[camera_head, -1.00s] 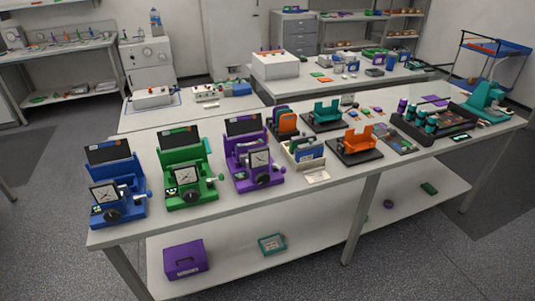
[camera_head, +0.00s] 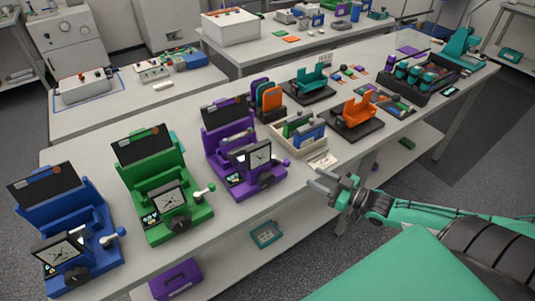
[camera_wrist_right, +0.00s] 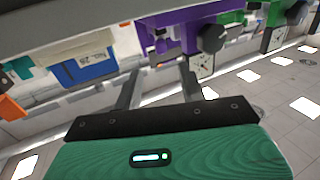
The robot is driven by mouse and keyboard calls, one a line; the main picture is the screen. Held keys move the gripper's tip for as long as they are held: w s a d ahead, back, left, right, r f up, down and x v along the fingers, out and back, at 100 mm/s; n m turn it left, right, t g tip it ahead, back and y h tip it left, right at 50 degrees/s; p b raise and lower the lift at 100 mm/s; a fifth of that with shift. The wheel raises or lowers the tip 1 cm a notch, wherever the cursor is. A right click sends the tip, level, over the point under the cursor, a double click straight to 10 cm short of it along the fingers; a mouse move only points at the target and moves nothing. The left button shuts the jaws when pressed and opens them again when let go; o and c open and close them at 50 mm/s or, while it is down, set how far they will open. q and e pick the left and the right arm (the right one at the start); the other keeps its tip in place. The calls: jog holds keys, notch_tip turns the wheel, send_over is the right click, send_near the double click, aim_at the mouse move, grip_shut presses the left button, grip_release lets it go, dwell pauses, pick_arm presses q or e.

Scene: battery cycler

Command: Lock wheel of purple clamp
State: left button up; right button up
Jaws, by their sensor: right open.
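The purple clamp (camera_head: 232,150) stands upright on the long table, right of the green clamp. My left gripper is not in view.
A green clamp (camera_head: 158,190) and a blue clamp (camera_head: 65,225) stand to the left. A box of cards (camera_head: 300,137) and a paper label (camera_head: 322,161) lie right of the purple clamp. An orange holder (camera_head: 358,115) is further right. A lower shelf holds a purple box (camera_head: 175,280).

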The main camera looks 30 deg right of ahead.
aim_at(282, 158)
jog(key=x, duration=0.4)
jog(key=p+x, duration=0.1)
jog(key=x, duration=0.6)
jog(key=shift+w+a+r+p, duration=0.1)
jog(key=shift+w+r+p, duration=0.2)
jog(key=shift+p, duration=0.1)
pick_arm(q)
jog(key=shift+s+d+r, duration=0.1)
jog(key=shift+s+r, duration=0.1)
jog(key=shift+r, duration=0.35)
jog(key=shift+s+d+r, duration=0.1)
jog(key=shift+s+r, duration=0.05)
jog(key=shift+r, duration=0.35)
pick_arm(e)
jog(key=shift+x, duration=0.9)
jog(key=shift+f, duration=0.15)
